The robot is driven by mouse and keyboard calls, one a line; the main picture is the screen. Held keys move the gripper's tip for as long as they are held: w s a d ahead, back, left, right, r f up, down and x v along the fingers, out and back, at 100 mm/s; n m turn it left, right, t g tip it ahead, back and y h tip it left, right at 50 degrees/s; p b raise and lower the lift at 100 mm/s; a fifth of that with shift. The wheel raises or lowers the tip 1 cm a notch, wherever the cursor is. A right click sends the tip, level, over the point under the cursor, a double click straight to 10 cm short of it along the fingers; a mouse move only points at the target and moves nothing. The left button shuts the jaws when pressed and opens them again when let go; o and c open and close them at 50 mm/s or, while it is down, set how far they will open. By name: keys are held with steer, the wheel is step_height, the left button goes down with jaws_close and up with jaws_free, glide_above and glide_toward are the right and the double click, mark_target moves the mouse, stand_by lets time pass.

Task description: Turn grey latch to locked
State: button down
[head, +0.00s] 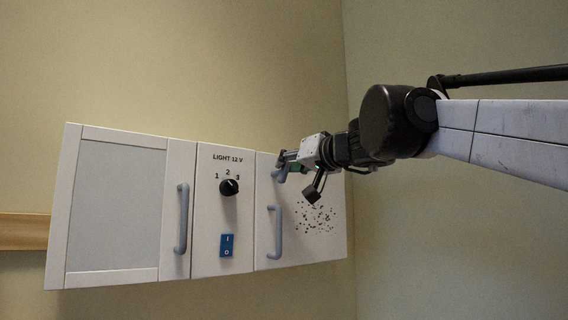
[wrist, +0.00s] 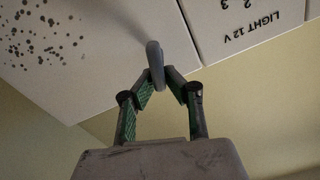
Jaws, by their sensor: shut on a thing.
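The grey latch (head: 281,175) is near the upper left corner of the right cabinet door (head: 327,246). In the wrist view, the latch (wrist: 154,58) shows as a rounded grey lever between my fingertips. My gripper (head: 283,160) has closed its fingers on it from above; the gripper (wrist: 166,80) shows green pads in the wrist view. Part of the latch is hidden by the fingers in the head view. I see no locked or unlocked marking, so I cannot tell its setting.
A grey door handle (head: 274,232) sits just below the latch. Left of it are a black rotary knob (head: 229,187) labelled LIGHT 12 V, a blue rocker switch (head: 226,245) and another grey handle (head: 182,218). The wall above the cabinet is clear.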

steer(key=m, duration=0.3)
steer(key=shift+w+d+f+m, duration=0.1)
steer(key=shift+w+d+m, duration=0.1)
steer(key=shift+d+m, duration=0.15)
steer(key=shift+w+d+f+m+p, duration=0.1)
steer(key=shift+f+m, duration=0.2)
steer(key=shift+m, duration=1.4)
steer(key=shift+w+d+f+m+p, duration=0.15)
steer(key=shift+f+m, duration=0.1)
steer(key=shift+m, duration=1.5)
steer(key=shift+s+f+m+p, duration=0.1)
steer(key=shift+f+m, duration=0.2)
steer(key=shift+m, duration=1.4)
steer(key=c, duration=1.8)
jaws_free()
steer(key=shift+o, duration=0.2)
steer(key=shift+d, duration=0.1)
steer(key=v, duration=1.1)
steer(key=shift+s+d, duration=0.25)
steer(key=shift+s, duration=0.1)
